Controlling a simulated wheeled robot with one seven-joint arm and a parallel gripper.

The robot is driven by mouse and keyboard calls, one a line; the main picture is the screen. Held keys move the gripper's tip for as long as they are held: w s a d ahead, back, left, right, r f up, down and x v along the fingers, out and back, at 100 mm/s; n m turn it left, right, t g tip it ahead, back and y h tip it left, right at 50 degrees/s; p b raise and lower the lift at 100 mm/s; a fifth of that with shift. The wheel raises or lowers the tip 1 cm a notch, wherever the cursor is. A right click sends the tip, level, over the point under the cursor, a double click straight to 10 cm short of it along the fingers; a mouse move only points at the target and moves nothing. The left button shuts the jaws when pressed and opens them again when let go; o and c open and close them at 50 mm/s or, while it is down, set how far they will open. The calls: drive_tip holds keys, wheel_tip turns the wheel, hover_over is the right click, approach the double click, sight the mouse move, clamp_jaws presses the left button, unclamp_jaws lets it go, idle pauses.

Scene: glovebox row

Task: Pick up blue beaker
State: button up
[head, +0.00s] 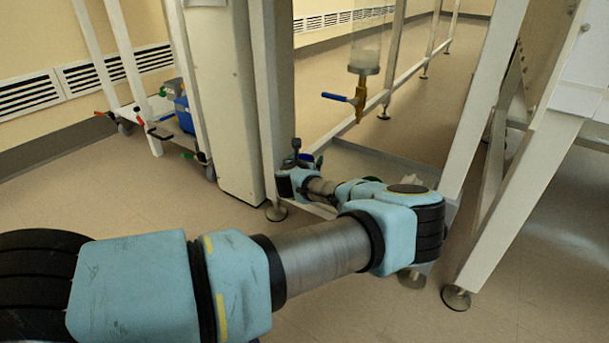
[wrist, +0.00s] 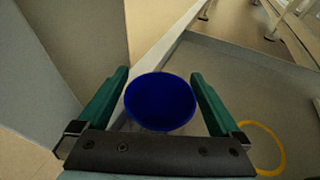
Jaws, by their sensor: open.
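The blue beaker (wrist: 160,102) is in the middle of the wrist view, seen from above into its round mouth. My gripper (wrist: 160,74) is open, with one green finger on each side of the beaker. A gap shows between each finger and the rim. My gripper (head: 310,162) is mostly hidden there behind my wrist. I cannot tell what the beaker's base rests on.
A grey tray-like surface (wrist: 235,85) with a raised edge lies to the right, with a yellow ring (wrist: 262,148) on it. A wide upright panel (head: 222,100) stands close to the left. White frame legs (head: 525,195) stand right. A brass valve (head: 359,105) with a blue handle hangs above.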

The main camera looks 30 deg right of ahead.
drive_tip(key=c, duration=1.3)
